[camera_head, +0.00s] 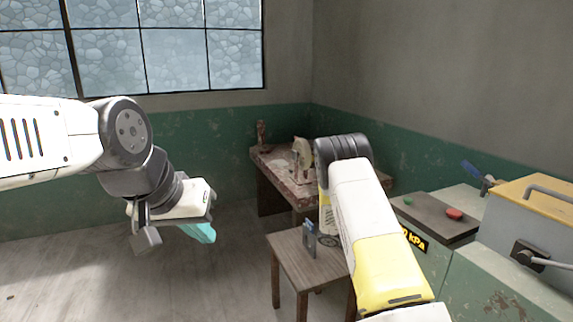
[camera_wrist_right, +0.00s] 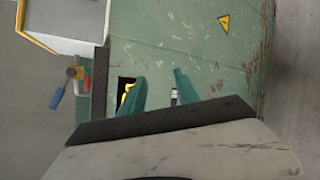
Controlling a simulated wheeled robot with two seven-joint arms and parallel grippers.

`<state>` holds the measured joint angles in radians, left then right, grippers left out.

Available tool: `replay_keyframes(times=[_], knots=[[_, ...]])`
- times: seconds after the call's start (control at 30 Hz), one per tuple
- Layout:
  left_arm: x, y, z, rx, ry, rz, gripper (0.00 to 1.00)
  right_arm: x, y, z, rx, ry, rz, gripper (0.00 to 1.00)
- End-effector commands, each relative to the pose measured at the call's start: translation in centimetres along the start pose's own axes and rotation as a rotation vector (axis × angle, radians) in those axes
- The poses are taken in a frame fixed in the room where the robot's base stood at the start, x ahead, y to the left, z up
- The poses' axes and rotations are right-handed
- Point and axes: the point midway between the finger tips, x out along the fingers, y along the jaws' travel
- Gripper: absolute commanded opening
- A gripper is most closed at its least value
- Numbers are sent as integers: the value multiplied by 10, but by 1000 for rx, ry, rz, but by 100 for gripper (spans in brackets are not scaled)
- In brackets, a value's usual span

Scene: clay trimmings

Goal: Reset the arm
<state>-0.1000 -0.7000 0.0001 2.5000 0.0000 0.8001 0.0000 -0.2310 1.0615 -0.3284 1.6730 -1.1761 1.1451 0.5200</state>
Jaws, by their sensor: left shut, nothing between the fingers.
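My left gripper (camera_head: 203,232) is in the left half of the head view, with its teal fingers shut and pointing down to the right. It is empty, in the air above bare floor. My right arm (camera_head: 368,215), white and yellow, is bent in the middle of the head view, and its fingers do not show there. In the right wrist view my right gripper (camera_wrist_right: 160,90) has its two teal fingers apart, with no held object visible between them. They point toward a worn green cabinet (camera_wrist_right: 190,35).
A small wooden table (camera_head: 290,262) bears a small grey-blue item (camera_head: 309,238). A worn workbench (camera_head: 272,163) stands in the corner behind. At right is a control panel (camera_head: 428,212) with red and green buttons, near a yellow-topped box (camera_head: 540,197).

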Motion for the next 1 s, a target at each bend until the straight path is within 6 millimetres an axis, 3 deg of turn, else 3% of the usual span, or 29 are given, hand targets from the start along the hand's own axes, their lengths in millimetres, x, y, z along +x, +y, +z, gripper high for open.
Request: replay_keyframes(times=[0.1,0.43,0.77,1.0], knots=[[0,0,0,0,0,0,0,-26,19,37,84,26,-164,38],[0,0,0,0,0,0,0,-108,43,132,267,188,-566,38],[0,0,0,0,0,0,0,-196,48,228,428,456,-878,38],[0,0,0,0,0,0,0,-254,39,296,536,689,-1038,38]])
